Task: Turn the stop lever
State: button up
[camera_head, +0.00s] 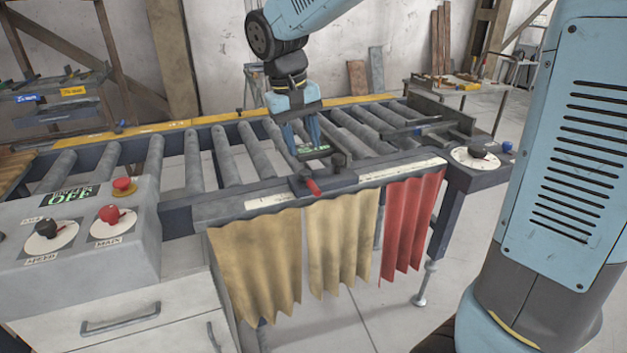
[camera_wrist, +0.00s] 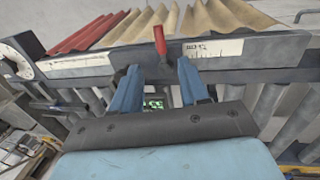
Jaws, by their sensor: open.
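The stop lever, with a red handle, is on the front rail of the roller conveyor; its handle (camera_head: 312,186) points toward the front in the head view. In the wrist view the red handle (camera_wrist: 160,41) stands near the top middle, just beyond the gap between my fingers. My gripper (camera_head: 304,149) is above the rollers behind the rail, fingers pointing down, apart and empty. In the wrist view my gripper (camera_wrist: 158,72) has its blue fingers spread on either side of the handle's line, with no visible contact with it.
A measuring scale (camera_head: 400,168) runs along the rail, above yellow and red curtains (camera_head: 412,225). A control console (camera_head: 85,235) with dials and a display reading OFF is at left.

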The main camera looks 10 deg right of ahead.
aim_at(314, 185)
jog(key=f, duration=0.3)
jog(key=d+f, duration=0.1)
jog(key=f, duration=0.3)
jog(key=d+f, duration=0.1)
jog(key=f, duration=0.2)
jog(key=shift+w+f, duration=0.25)
jog(key=shift+f, duration=0.05)
grip_shut()
jog(key=shift+d, duration=0.1)
